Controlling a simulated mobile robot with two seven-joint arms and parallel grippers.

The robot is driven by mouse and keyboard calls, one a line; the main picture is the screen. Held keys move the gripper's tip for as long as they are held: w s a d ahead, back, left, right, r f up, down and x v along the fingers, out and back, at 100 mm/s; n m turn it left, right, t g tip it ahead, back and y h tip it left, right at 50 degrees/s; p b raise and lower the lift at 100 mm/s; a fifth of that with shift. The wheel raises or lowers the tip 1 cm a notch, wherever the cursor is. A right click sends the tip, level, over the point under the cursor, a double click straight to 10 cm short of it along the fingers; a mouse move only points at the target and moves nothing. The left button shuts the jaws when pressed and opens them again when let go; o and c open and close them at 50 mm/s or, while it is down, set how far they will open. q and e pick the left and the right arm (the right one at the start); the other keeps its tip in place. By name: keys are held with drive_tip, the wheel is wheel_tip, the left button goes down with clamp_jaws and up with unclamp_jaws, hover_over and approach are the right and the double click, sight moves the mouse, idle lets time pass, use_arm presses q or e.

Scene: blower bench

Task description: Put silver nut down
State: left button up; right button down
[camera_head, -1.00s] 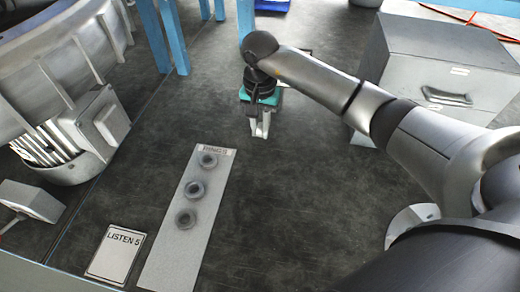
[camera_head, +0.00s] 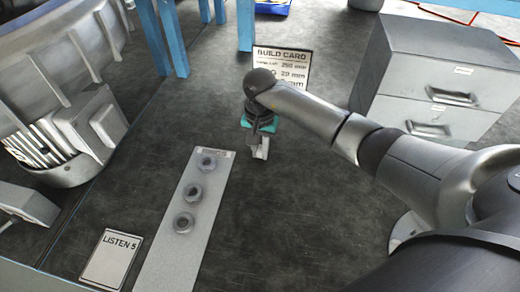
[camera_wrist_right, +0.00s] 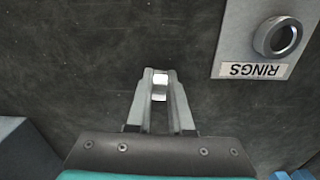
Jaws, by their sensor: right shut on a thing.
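My right gripper (camera_head: 257,155) is above the dark bench, to the right of the far end of the rings strip. In the right wrist view the right gripper (camera_wrist_right: 159,82) is shut on a small bright silver piece, the silver nut (camera_wrist_right: 159,88), between its fingertips. The fingers hide most of the nut. In the head view the nut cannot be made out. I cannot tell how far it is above the bench. My left gripper is not in view.
A pale strip (camera_head: 168,262) labelled RINGS bears several grey rings (camera_head: 207,163). A LISTEN 5 card (camera_head: 110,258) lies left of it. A BUILD CARD (camera_head: 283,62) is behind my right gripper. A grey drawer cabinet (camera_head: 410,50) stands at right. Bare bench (camera_head: 300,220) lies in front of my gripper.

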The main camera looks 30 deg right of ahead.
sight(260, 150)
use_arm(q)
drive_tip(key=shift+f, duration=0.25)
use_arm(e)
drive_tip(key=shift+f, duration=0.2)
drive_tip(key=c, duration=1.3)
unclamp_jaws()
drive_tip(key=shift+f, duration=0.1)
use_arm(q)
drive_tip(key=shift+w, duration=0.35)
use_arm(e)
drive_tip(key=o, duration=0.5)
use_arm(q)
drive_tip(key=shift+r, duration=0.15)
use_arm(e)
drive_tip(key=shift+r, duration=0.2)
drive_tip(key=shift+r, duration=0.2)
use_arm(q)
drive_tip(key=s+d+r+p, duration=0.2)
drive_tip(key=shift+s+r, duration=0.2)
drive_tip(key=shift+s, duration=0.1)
use_arm(e)
wheel_tip(260, 150, up, 12)
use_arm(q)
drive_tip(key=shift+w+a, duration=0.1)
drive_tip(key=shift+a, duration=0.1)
